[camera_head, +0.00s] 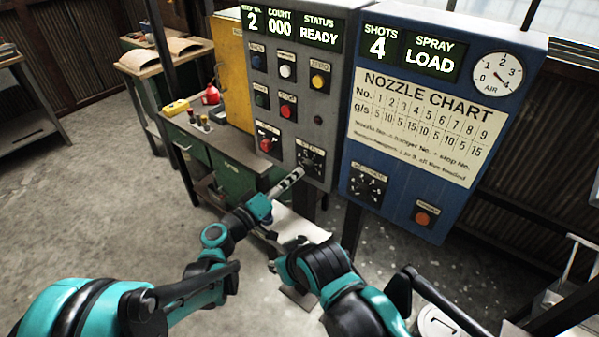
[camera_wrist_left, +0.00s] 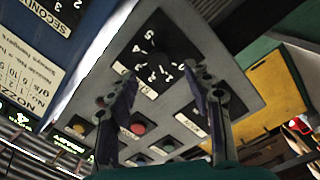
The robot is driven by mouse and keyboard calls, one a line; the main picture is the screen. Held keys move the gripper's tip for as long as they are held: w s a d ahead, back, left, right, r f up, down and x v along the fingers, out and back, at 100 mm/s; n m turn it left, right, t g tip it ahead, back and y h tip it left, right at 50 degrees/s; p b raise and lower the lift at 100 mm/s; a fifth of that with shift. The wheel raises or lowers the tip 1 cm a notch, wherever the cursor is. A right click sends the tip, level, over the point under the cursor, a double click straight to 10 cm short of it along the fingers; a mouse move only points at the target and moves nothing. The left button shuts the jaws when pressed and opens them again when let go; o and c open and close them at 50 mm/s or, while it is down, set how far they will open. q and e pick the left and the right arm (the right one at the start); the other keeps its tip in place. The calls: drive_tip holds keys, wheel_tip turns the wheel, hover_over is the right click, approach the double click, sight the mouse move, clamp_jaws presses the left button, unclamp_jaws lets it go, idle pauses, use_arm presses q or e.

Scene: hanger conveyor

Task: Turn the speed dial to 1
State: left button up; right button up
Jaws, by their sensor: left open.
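The dial (camera_head: 311,158), black with a numbered scale, is at the lower right of the grey control panel (camera_head: 325,100). Its label is too small to read surely. In the left wrist view the dial (camera_wrist_left: 155,66) has white numbers up to 5 around it; I cannot tell where it points. My left gripper (camera_head: 292,180) is open and empty, just below and left of the dial in the head view. Its fingers (camera_wrist_left: 165,88) stand either side of the dial in the left wrist view, apart from it. My right gripper (camera_head: 287,262) is low, away from the panels; its jaws are unclear.
A red button (camera_head: 266,144) and several smaller buttons are on the grey panel. The blue panel (camera_head: 400,125) beside it has another dial (camera_head: 368,184) and an orange button (camera_head: 423,218). A green workbench (camera_head: 235,165) with a red can (camera_head: 211,94) stands behind.

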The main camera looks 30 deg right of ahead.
use_arm(q)
drive_tip(key=v, duration=0.7)
drive_tip(key=shift+s+a, duration=0.1)
drive_tip(key=shift+a, duration=0.05)
drive_tip(key=s+a+f+n+y, duration=0.1)
drive_tip(key=s+a+y, duration=0.4)
drive_tip(key=a, duration=0.8)
drive_tip(key=s+a+f+y, duration=0.2)
drive_tip(key=s+a+y, duration=0.3)
drive_tip(key=a, duration=0.8)
drive_tip(key=s+a+f+n+y, duration=0.1)
drive_tip(key=s+a+y, duration=0.4)
drive_tip(key=a, duration=0.8)
drive_tip(key=shift+a+f+n+t+y, duration=0.35)
drive_tip(key=shift+f+y, duration=0.45)
drive_tip(key=shift+y, duration=0.3)
